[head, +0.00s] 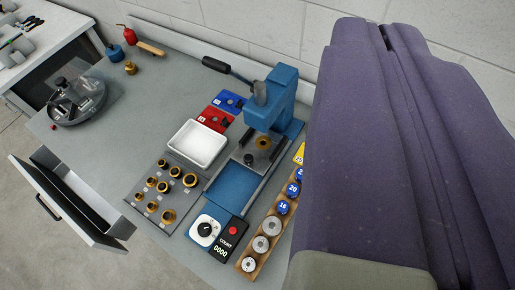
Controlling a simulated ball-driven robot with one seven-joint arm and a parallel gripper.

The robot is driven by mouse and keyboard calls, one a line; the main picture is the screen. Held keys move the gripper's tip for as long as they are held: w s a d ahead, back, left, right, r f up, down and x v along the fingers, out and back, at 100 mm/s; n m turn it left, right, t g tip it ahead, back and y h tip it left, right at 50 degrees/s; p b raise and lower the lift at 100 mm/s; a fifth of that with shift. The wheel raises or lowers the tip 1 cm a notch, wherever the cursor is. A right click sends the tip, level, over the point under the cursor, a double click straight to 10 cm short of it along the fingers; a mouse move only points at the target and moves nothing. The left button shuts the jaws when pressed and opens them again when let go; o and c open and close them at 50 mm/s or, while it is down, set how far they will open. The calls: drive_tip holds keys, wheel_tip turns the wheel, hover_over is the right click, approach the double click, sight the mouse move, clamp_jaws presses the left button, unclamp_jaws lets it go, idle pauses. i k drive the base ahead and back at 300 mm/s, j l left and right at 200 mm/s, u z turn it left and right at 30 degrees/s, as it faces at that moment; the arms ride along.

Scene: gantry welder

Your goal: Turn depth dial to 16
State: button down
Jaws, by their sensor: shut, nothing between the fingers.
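A counter box (229,236) reading 0000 with a red button adjoins the dial. A wooden rack (256,250) holds weights and numbered blue caps. A white tray (197,145) and brass parts (163,187) lie left. A drawer (72,205) stands open. The far right is hidden.

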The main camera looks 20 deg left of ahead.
sight(204, 230)
drive_tip(key=k+l+u, duration=0.3)
drive_tip(key=k, duration=0.5)
drive_tip(key=k+l+u, duration=0.25)
drive_tip(key=k, duration=0.55)
drive_tip(key=k+l+u, duration=0.1)
drive_tip(key=k+u, duration=0.2)
drive_tip(key=k, duration=0.55)
drive_tip(key=i+j+z, duration=0.1)
drive_tip(key=i+j, duration=0.25)
drive_tip(key=i, duration=0.35)
drive_tip(key=i+j+z, duration=0.1)
drive_tip(key=i+j, duration=0.3)
drive_tip(key=i, duration=0.25)
drive_tip(key=i+j+z, duration=0.1)
drive_tip(key=i+j, duration=0.35)
drive_tip(key=i, duration=0.2)
drive_tip(key=i+j+z, duration=0.1)
drive_tip(key=i+j, duration=0.4)
drive_tip(key=i, duration=0.15)
